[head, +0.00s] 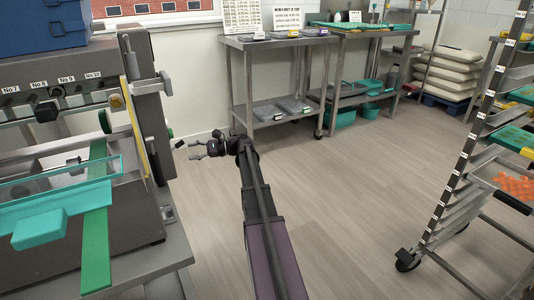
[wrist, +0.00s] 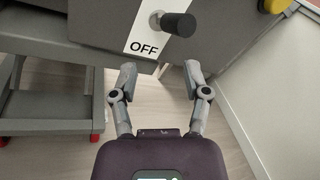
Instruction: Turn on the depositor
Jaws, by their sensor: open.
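The depositor (head: 153,105) is the grey machine at the left of the head view. The wrist view shows its grey panel (wrist: 95,18) with a white strip labelled OFF (wrist: 144,48). A black cylindrical knob (wrist: 178,24) sticks out on a round metal base just above that label. My gripper (head: 187,150) is beside the machine's right side, its fingers pointing towards it. In the wrist view, my gripper (wrist: 160,72) is open and empty, its fingertips short of the knob and apart from it.
A yellow round part (wrist: 275,5) sits at the top right of the wrist view. A steel table (head: 275,39) stands by the back wall. A wheeled tray rack (head: 460,170) stands at the right. The floor between is clear.

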